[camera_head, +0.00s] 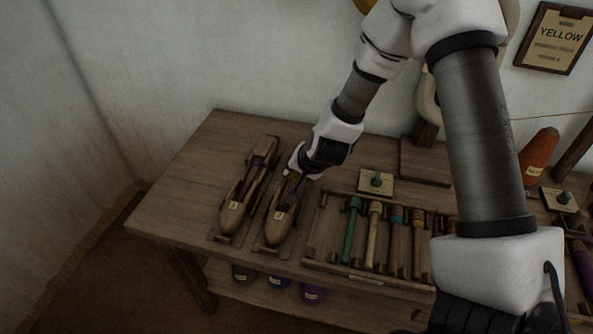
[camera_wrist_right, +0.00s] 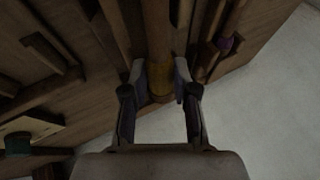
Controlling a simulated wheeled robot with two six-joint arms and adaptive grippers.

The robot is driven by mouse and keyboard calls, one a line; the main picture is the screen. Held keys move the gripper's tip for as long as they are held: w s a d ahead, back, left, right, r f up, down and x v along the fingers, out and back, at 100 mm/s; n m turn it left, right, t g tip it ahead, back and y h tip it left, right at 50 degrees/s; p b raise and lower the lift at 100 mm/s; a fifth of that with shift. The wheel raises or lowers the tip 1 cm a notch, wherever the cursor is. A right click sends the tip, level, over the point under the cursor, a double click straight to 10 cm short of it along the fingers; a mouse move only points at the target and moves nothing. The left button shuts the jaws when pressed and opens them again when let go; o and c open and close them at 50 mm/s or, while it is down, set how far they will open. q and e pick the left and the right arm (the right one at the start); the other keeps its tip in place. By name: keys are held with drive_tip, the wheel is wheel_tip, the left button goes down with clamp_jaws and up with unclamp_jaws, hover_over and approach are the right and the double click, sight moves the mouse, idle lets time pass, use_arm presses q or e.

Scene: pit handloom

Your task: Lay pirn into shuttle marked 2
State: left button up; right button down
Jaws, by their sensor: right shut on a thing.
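My right gripper (camera_head: 291,187) is over the back part of the right-hand shuttle (camera_head: 275,231), whose small label looks like a 2. In the right wrist view my gripper (camera_wrist_right: 160,90) is shut around the yellow-banded end of a wooden pirn (camera_wrist_right: 159,32). The pirn runs lengthwise along the shuttle. My gripper hides most of it in the head view, and I cannot tell whether it touches the shuttle's bed. A second shuttle (camera_head: 232,216) lies to the left, with a purple-banded pirn (camera_wrist_right: 226,44) in it. My left gripper is not in view.
A wooden tray (camera_head: 335,267) of several pirns with coloured ends stands to the right on the table (camera_head: 182,190). A small square plate with a peg (camera_head: 376,184) is behind it. An orange cone (camera_head: 539,153) stands far right. The table's left end is clear.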

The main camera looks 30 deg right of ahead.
sight(297, 173)
drive_tip(key=c, duration=0.8)
unclamp_jaws()
wheel_tip(297, 173, up, 8)
drive_tip(key=p, duration=0.8)
drive_tip(key=shift+r, duration=0.15)
